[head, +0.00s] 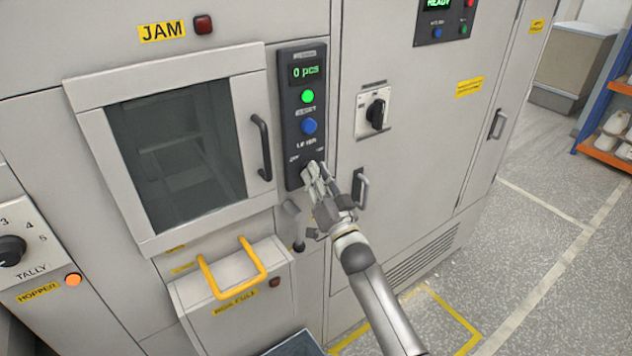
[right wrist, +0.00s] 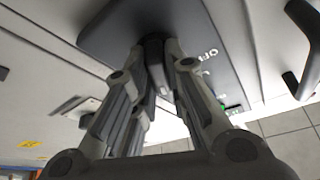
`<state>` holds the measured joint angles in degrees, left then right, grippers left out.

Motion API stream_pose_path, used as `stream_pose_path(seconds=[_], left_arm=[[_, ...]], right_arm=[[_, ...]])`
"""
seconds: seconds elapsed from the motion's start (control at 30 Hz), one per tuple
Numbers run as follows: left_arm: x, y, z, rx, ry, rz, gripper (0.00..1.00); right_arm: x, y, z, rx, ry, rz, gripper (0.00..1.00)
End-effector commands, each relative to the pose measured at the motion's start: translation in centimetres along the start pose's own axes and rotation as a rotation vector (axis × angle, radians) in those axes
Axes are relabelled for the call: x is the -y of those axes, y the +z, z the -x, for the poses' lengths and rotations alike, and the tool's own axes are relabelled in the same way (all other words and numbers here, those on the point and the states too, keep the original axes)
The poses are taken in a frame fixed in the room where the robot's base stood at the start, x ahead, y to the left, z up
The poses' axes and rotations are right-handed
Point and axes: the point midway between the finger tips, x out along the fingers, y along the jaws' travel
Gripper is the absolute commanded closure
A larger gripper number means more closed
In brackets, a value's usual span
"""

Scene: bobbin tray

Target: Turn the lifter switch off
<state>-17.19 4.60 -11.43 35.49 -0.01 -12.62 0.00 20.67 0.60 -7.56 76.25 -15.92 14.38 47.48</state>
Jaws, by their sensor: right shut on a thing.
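The lifter switch (right wrist: 154,62) is a dark knob on the lower end of a black control panel (head: 291,120). In the head view my right gripper covers the knob, below the white lettering. My right gripper (head: 314,174) reaches up from below to the panel. In the right wrist view its two fingers (right wrist: 156,50) are closed on either side of the knob and hold it. Part of an OFF marking shows beside the right finger there. Which way the knob points is hard to tell. My left gripper is not in view.
Above the switch are a blue button (head: 309,127), a lit green button (head: 307,97) and a "0 pcs" display (head: 306,72). A windowed door with a dark handle (head: 261,148) is to the left. Another handle (head: 360,188) and a black rotary switch (head: 376,113) are to the right.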

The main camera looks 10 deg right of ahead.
Motion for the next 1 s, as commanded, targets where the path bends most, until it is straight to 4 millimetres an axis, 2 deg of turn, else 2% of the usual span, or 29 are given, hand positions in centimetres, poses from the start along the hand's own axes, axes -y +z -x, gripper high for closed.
stream_pose_path(seconds=[0.03, 0.4, 1.0], left_arm=[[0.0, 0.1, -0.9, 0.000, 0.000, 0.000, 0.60], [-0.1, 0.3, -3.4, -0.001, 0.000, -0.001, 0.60], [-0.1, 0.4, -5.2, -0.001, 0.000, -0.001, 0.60]], right_arm=[[-0.3, 0.3, 0.2, 0.000, -0.019, 0.045, 1.00], [-0.3, 0.2, 0.1, 0.000, -0.154, 0.372, 1.00], [-0.3, 0.0, 0.0, 0.001, -0.357, 0.867, 1.00]])
